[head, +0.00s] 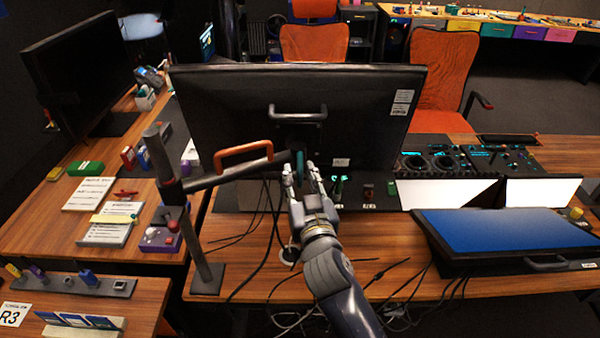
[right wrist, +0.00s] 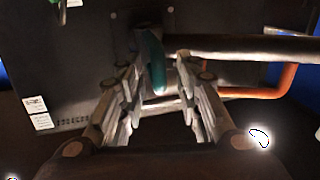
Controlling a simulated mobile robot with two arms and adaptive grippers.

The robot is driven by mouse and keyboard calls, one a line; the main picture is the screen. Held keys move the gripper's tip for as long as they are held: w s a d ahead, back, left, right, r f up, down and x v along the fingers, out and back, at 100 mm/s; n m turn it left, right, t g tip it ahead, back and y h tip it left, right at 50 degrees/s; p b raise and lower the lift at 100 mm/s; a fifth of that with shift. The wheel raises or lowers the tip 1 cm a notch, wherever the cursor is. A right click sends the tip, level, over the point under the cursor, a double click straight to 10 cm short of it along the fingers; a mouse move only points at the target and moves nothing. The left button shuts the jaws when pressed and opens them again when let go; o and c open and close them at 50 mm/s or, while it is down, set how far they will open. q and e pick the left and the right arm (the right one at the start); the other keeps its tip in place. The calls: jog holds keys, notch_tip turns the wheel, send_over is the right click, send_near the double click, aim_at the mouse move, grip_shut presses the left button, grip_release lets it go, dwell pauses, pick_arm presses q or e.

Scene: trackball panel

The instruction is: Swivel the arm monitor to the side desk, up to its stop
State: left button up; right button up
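The arm monitor (head: 230,100) shows its black back in the middle of the head view, with a grey handle (head: 298,112) on it. A dark swing arm (head: 225,177) with an orange handle (head: 243,152) joins it to an upright post (head: 203,255) on the left. A teal part (head: 300,163) sits at the arm's monitor end. My right gripper (head: 302,172) is just in front of that part. In the right wrist view its fingers (right wrist: 160,92) are apart, with the teal part (right wrist: 152,62) between or just beyond them; contact is unclear. My left gripper is out of view.
A desk on the left (head: 40,232) holds papers, small boxes and another monitor (head: 80,65). A blue-screened panel (head: 505,232) lies tilted at right. Mixer decks (head: 460,160) stand behind it. Cables lie across the front desk. Orange chairs (head: 440,75) stand behind.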

jog(key=shift+w, duration=0.3)
jog(key=c, duration=0.7)
jog(key=shift+d, duration=0.35)
grip_shut()
jog(key=shift+w+d+p, duration=0.2)
jog(key=shift+d+p, duration=0.15)
jog(key=shift+d, duration=0.4)
jog(key=o, duration=0.7)
grip_release()
jog(key=shift+d, duration=0.1)
jog(key=s+d, duration=0.2)
jog(key=s, duration=0.9)
jog(key=shift+s+d, duration=0.3)
jog(key=shift+d, duration=0.05)
